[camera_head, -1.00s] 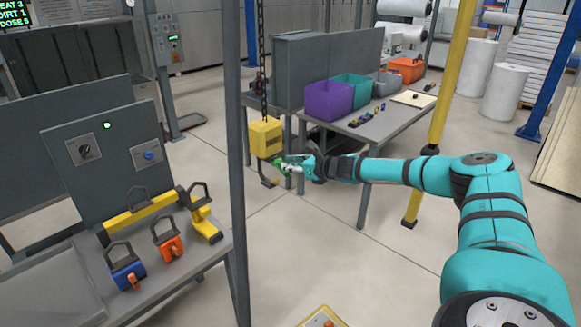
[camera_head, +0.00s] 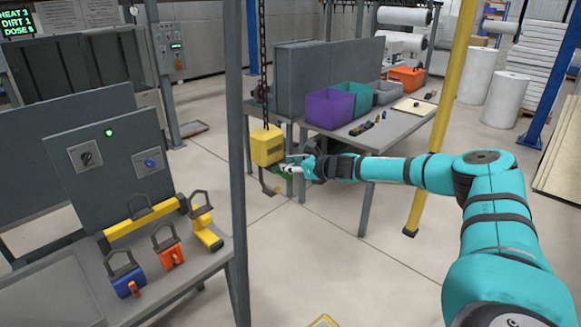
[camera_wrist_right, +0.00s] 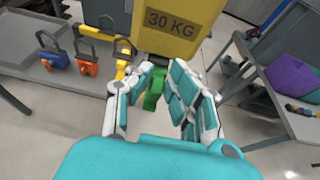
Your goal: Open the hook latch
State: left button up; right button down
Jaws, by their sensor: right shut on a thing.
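The yellow hook block (camera_head: 267,146) hangs on a dark chain, and its dark hook (camera_head: 269,187) points down below it. In the right wrist view the block (camera_wrist_right: 172,25) is close and reads "30 KG". A green latch piece (camera_wrist_right: 153,92) shows under the block, between my right gripper's fingers. My right gripper (camera_head: 289,168) comes in from the right beside the hook and is shut on the green latch. The fingers cover part of the latch, and I cannot tell whether the latch is swung open. The left gripper is not in view.
A grey post (camera_head: 236,140) stands left of the hook. A bench (camera_head: 75,292) at the left holds blue, orange and yellow hooked carriers. Behind the hook is a table (camera_head: 408,127) with coloured bins. A yellow post (camera_head: 440,110) stands behind my right arm.

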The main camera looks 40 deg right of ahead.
jog(key=shift+w+r, duration=0.1)
jog(key=shift+r, duration=0.15)
